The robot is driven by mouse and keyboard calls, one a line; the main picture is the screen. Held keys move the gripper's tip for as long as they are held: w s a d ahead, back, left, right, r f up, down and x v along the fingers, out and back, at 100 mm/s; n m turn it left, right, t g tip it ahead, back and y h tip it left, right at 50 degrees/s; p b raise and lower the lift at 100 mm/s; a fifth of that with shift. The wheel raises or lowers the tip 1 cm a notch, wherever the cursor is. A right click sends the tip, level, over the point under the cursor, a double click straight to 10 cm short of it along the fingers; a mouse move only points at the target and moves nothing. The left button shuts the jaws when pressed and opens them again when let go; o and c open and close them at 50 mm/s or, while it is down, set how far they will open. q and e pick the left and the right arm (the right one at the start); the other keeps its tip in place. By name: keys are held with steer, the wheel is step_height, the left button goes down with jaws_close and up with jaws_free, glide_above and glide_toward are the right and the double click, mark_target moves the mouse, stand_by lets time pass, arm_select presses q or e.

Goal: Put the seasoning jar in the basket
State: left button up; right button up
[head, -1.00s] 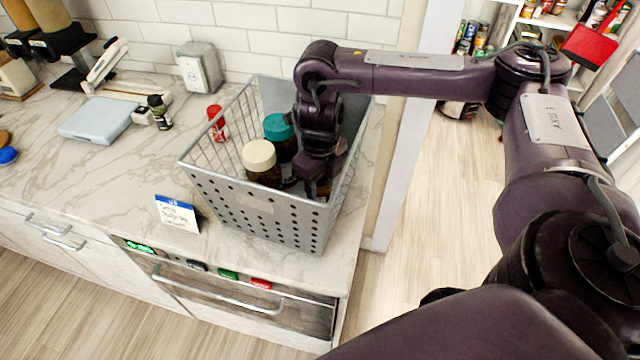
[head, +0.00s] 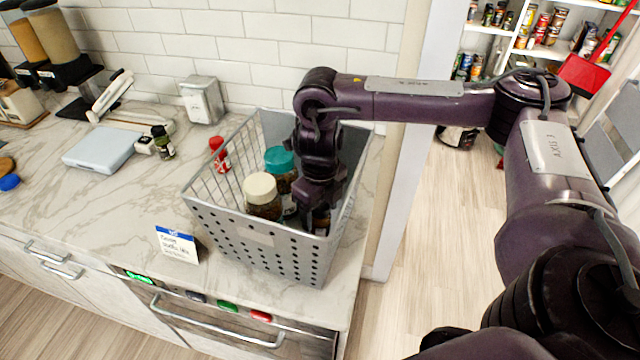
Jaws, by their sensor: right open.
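My right gripper (head: 318,205) points down into the grey basket (head: 262,248), inside its right part. It is open; its fingertips are partly hidden by the basket's front wall and the jars. A dark jar (head: 321,219) shows in part just below the fingers, and I cannot tell whether they touch it. To its left in the basket stand a jar with a cream lid (head: 261,188) and a jar with a teal lid (head: 280,160). I cannot tell which jar is the seasoning jar. My left gripper is not in view.
A small black-lidded bottle (head: 162,142) and a flat grey scale (head: 101,147) stand on the counter at left. A note card (head: 177,243) stands before the basket. The counter's left middle is clear.

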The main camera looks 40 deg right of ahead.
step_height(320, 180, up, 10)
steer(key=p, duration=0.2)
steer(key=shift+r+p, duration=0.15)
steer(key=shift+p, duration=0.15)
